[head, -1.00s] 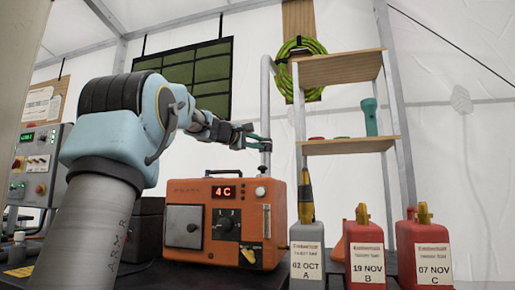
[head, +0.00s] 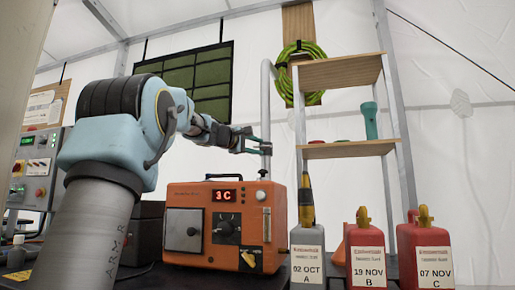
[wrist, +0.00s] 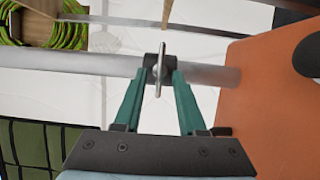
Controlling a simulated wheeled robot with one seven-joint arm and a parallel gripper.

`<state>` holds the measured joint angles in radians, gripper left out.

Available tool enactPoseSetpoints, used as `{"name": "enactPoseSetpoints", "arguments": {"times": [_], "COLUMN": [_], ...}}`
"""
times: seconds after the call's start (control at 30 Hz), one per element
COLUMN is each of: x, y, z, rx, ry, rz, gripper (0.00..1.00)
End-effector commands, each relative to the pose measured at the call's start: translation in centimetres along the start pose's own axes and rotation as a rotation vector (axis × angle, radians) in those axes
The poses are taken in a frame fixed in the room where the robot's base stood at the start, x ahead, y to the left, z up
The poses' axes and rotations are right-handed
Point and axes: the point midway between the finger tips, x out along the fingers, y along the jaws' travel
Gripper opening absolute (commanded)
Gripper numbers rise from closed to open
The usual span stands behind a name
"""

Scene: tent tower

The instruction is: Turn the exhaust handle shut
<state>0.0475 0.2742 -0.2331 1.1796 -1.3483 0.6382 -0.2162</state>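The exhaust handle (wrist: 159,80) is a small silver lever on the grey exhaust pipe (wrist: 75,64), which runs across the wrist view. The lever lies crosswise to the pipe. The pipe also shows in the head view (head: 266,105), rising behind the orange heater (head: 188,195). My gripper (wrist: 159,70) has its two teal fingers apart, one on each side of the lever. Whether either finger touches the lever cannot be told. In the head view my gripper (head: 266,145) is at the pipe, above the heater. The lever is too small to make out there.
The heater's display (head: 223,196) reads 3 C. A wooden shelf (head: 345,149) with a teal torch (head: 370,120) stands right of the pipe. Several labelled containers, such as the grey one (head: 307,260), stand in front. A green hose coil (head: 320,62) hangs behind.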

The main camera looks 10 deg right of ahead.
Motion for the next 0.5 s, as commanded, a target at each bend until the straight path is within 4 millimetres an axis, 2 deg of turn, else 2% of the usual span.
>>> {"name": "enactPoseSetpoints", "arguments": {"times": [0.4, 0.5], "x": [-7.6, -9.0], "y": [-0.1, -0.1], "z": [-0.1, 0.0], "rx": [0.002, 0.002], "ry": [0.005, 0.003], "rz": [0.001, 0.000], "gripper": [0.40, 0.40]}}
